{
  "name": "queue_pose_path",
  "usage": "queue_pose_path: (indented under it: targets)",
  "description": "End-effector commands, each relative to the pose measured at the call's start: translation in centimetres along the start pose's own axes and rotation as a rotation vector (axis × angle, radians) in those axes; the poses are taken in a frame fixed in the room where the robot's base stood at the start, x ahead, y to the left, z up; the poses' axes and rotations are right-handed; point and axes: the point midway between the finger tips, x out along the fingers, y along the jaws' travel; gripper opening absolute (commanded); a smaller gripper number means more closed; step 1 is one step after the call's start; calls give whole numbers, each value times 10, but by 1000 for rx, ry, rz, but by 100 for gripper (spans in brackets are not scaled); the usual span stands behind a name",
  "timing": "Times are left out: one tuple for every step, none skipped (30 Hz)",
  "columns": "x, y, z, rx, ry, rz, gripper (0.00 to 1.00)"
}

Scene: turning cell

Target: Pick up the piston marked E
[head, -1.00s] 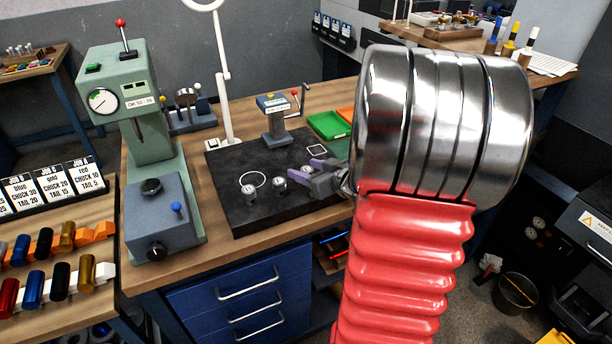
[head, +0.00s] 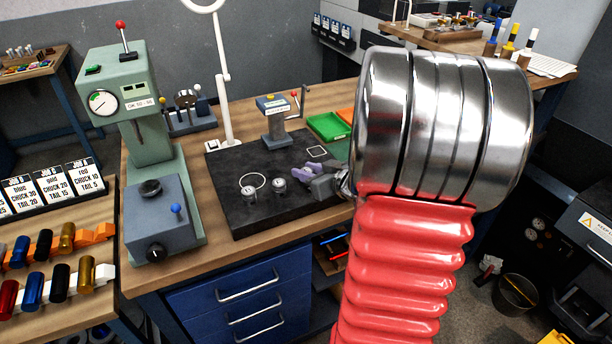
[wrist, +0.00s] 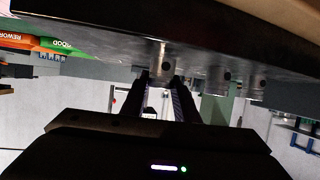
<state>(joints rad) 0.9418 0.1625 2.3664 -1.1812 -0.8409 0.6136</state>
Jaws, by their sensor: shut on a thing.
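My gripper (head: 305,172) is over the right part of the dark surface plate, its two purple-grey fingers close together. In the wrist view its fingers (wrist: 161,90) are shut on a metal piston (wrist: 161,57), which appears upside down at the plate. In the head view the fingers mostly hide this piston. Two other silver pistons stand on the plate to its left: a nearer one (head: 249,194) and one closer to my gripper (head: 279,186). Both also show in the wrist view, at right. No letter is readable on any piston, so I cannot tell which is E.
The dark plate (head: 225,165) has a white circle and a white square outline. A small grey stand (head: 277,128) is behind the gripper. A green tray (head: 327,127) and an orange tray (head: 346,115) are at back right. A green press (head: 150,140) stands left.

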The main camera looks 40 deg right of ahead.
Motion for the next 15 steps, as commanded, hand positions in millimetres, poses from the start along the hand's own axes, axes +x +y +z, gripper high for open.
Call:
queue_pose_path:
  targets:
    - [0,0,0,0,1,0,3]
    - [0,0,-1,0,1,0,3]
    - [0,0,-1,-1,1,0,3]
    - [-1,0,-2,-1,1,0,3]
    - [-1,0,-3,-2,1,0,3]
    - [-2,0,-5,-2,1,-1,3]
    - [-2,0,-7,-2,2,-1,3]
    - [-3,0,-10,-3,2,0,3]
    - [-5,0,-13,-3,3,0,3]
    - [-6,0,-16,-3,3,0,3]
    - [-7,0,-19,-4,3,-1,3]
    - [-10,0,-24,-4,4,0,3]
    - [-11,0,-28,-4,4,1,3]
    - [-13,0,-32,-5,3,0,3]
    - [-15,0,-39,-5,4,1,3]
